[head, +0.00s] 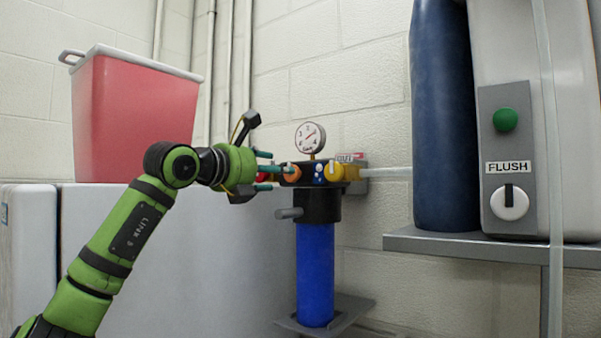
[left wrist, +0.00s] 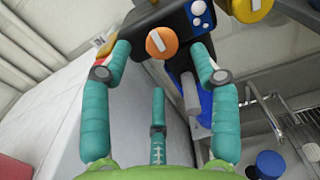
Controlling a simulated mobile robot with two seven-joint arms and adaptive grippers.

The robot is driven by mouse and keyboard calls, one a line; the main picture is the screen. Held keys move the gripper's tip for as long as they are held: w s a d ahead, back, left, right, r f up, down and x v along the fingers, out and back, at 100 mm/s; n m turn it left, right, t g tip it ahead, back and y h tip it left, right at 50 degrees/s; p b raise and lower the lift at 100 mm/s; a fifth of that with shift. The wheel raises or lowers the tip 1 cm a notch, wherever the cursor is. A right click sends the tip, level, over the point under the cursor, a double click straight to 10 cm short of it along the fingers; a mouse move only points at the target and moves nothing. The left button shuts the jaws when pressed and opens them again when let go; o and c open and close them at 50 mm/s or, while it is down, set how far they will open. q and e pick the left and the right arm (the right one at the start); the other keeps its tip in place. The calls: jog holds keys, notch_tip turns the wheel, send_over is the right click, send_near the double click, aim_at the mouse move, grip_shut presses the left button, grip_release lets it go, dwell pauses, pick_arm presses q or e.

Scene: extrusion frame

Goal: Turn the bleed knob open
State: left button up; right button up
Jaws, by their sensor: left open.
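A round orange knob (head: 291,174) with a white mark sits on the front of the dark filter head (head: 318,206). It shows in the left wrist view (left wrist: 161,42), its white bar slanted. No label reading "bleed" is legible, so I cannot confirm which knob that is. My left gripper (head: 273,170) is open, its teal fingers pointing at the orange knob. In the left wrist view the gripper (left wrist: 162,62) has fingertips on either side of this knob, with gaps showing; contact is not visible. My right gripper is not in view.
A yellow knob (head: 337,173), a pressure gauge (head: 310,137) and a blue canister (head: 315,275) are on the same assembly. A grey stub (head: 290,213) sticks out below. A red bin (head: 132,118) stands left; a FLUSH panel (head: 507,160) is right.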

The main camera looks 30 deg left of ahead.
pick_arm(q)
jog(key=w+p, duration=0.2)
jog(key=shift+w+d+r+p, duration=0.15)
jog(key=shift+w+r+p, duration=0.2)
jog(key=shift+w+r, duration=0.05)
jog(key=shift+w+d+f+p, duration=0.15)
jog(key=shift+w+p, duration=0.1)
jog(key=shift+w, duration=0.35)
jog(key=shift+w+a+f+p, duration=0.1)
jog(key=shift+w+p, duration=0.15)
jog(key=shift+w, duration=0.3)
jog(key=shift+w+d+f, duration=0.1)
jog(key=shift+w, duration=0.35)
jog(key=shift+s, duration=0.3)
jog(key=c, duration=1.1)
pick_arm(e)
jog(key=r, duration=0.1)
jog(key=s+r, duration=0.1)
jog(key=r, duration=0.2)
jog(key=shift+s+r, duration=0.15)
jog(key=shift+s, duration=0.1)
